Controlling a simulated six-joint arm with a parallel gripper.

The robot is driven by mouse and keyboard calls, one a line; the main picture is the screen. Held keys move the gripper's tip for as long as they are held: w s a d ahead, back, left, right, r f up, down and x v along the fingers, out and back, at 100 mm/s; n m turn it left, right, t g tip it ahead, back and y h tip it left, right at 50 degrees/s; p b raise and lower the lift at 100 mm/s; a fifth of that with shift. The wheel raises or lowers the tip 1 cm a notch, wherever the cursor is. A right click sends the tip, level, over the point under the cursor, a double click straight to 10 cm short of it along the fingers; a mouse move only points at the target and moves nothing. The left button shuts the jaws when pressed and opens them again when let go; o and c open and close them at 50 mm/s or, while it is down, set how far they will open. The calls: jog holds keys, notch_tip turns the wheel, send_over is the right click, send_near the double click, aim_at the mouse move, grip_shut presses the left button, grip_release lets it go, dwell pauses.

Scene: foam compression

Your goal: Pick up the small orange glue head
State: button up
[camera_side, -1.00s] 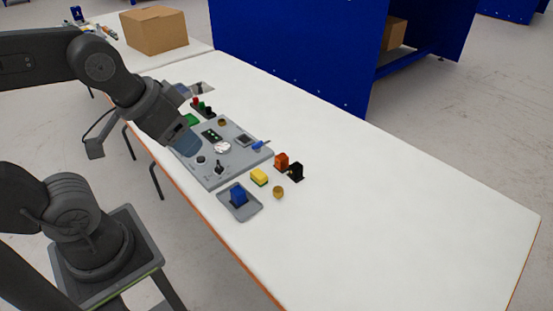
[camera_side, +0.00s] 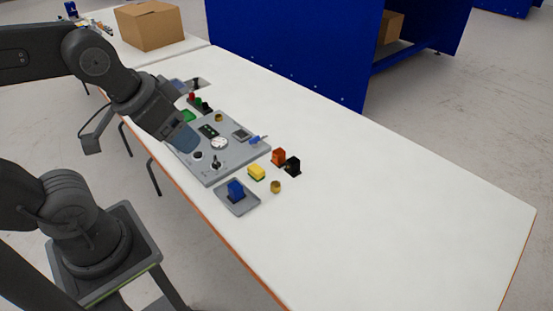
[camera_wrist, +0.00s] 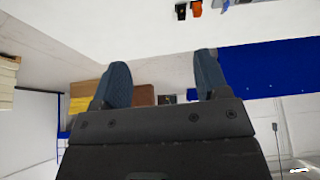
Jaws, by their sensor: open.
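A small orange block-like piece (camera_side: 278,156), which looks like the orange glue head, stands on the white table just off the right corner of the grey panel. A similar black piece (camera_side: 292,166) stands close to its right. In the wrist view the orange piece (camera_wrist: 197,7) shows at the top edge, partly cut off. My gripper (camera_side: 183,138) is over the left side of the grey panel, well to the left of the orange piece. In the wrist view its two blue fingers (camera_wrist: 162,68) are spread apart with nothing between them.
The grey panel (camera_side: 229,158) carries knobs and a blue lever. A yellow block (camera_side: 257,172), a brass-coloured cylinder (camera_side: 276,187) and a grey tray (camera_side: 246,209) with a blue block lie near the orange piece. The table (camera_side: 400,210) to the right is clear.

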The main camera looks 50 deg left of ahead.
jog(key=w+a+r+m+g+y, duration=0.15)
jog(key=w+m, duration=0.35)
jog(key=w, duration=0.5)
jog(key=m+g+y, duration=0.3)
jog(key=m+g, duration=0.1)
jog(key=m, duration=1)
send_over(279, 151)
jog(key=d, duration=0.4)
notch_tip(279, 151, down, 23)
jog(key=x, duration=1.3)
jog(key=shift+d+f, duration=0.15)
jog(key=shift+f, duration=0.05)
jog(key=shift+c, duration=0.3)
jog(key=c, duration=1.1)
